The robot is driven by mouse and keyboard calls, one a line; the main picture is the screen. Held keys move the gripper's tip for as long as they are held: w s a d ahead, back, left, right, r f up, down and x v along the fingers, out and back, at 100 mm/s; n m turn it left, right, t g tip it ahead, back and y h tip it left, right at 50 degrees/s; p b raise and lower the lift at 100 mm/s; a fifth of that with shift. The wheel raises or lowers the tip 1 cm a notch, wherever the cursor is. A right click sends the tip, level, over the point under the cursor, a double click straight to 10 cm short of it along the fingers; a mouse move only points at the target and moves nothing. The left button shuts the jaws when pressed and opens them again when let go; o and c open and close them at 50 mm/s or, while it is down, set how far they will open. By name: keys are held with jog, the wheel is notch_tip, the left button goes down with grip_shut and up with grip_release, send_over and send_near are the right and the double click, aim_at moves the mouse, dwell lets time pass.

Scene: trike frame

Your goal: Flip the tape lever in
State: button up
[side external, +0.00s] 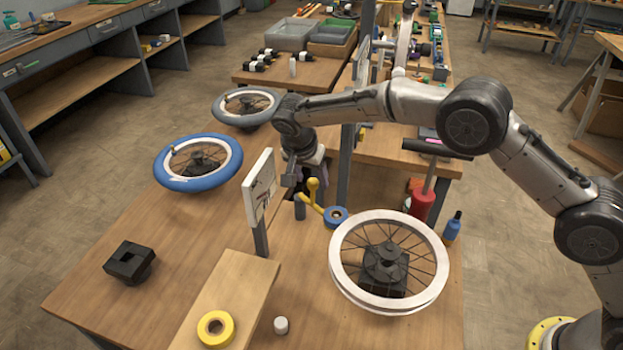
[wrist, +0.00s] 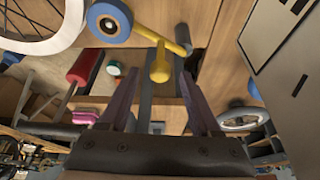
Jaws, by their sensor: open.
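The tape lever (side external: 318,203) is a yellow bent arm with a round knob at its raised end and a blue tape roll (side external: 335,216) at its other end. It sits by a grey post, left of the white wheel rim. In the wrist view the yellow knob (wrist: 159,73) shows between my fingers, with the blue roll (wrist: 108,22) to the upper left. My gripper (side external: 298,189) points down just left of the knob in the side view; its fingers (wrist: 158,80) are open. I cannot tell whether they touch the knob.
A white panel (side external: 259,188) on a post stands close left of my gripper. The white spoked wheel (side external: 437,250), red bottle (side external: 422,204) and blue bottle (side external: 453,226) stand to the right. A blue-tyred wheel (side external: 172,178) lies left.

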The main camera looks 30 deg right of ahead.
jog(key=v, duration=1.2)
jog(key=shift+r, duration=0.25)
jog(key=s+d+r+m+t, duration=0.1)
jog(key=s+d+r, duration=0.2)
jog(key=d+r, duration=0.25)
jog(key=s+d+r+y, duration=0.1)
jog(key=s+d+r, duration=0.2)
jog(key=d+r, duration=0.25)
jog(key=s+d+r+m+t, duration=0.1)
jog(key=s+d+r, duration=0.2)
jog(key=d+r, duration=0.3)
jog(key=s+d+r+n, duration=0.25)
jog(key=s+d, duration=0.25)
jog(key=s, duration=0.8)
jog(key=s+f+n+y, duration=0.2)
jog(key=s+f+n, duration=0.7)
jog(key=s+f, duration=0.5)
jog(key=shift+s+d+f+n+t+y, duration=0.3)
jog(key=shift+s+n+t, duration=0.1)
jog(key=shift+s, duration=0.6)
